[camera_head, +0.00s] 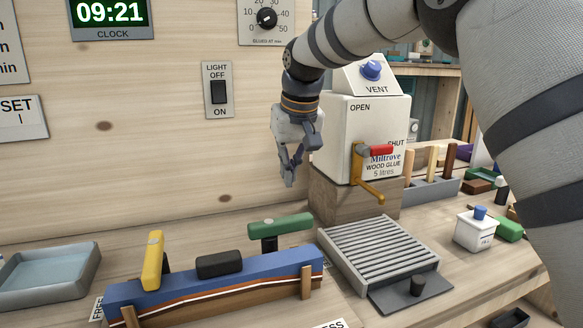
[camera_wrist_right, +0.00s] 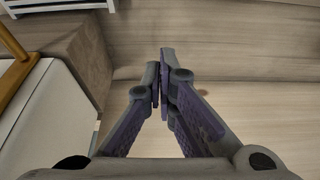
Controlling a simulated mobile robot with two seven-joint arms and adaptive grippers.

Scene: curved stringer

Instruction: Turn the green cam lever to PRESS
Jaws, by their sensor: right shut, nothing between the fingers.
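The green cam lever (camera_head: 281,226) stands at the right end of a blue press body (camera_head: 215,277) on the bench, its handle pointing right and slightly up. A sign partly reading "ESS" is at the bottom edge and one partly reading "FREE" is at the left end of the press. A yellow lever (camera_head: 153,259) stands at the left end. My right gripper (camera_head: 289,181) hangs above and behind the green lever, apart from it, shut and empty. Its closed fingers also show in the right wrist view (camera_wrist_right: 164,90). My left gripper is not in view.
A white glue dispenser (camera_head: 365,125) with a red tap stands on a wooden block just right of my right gripper. A slatted grey rack (camera_head: 378,252) lies right of the press. A grey water tray (camera_head: 48,272) is at left. The wall is close behind.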

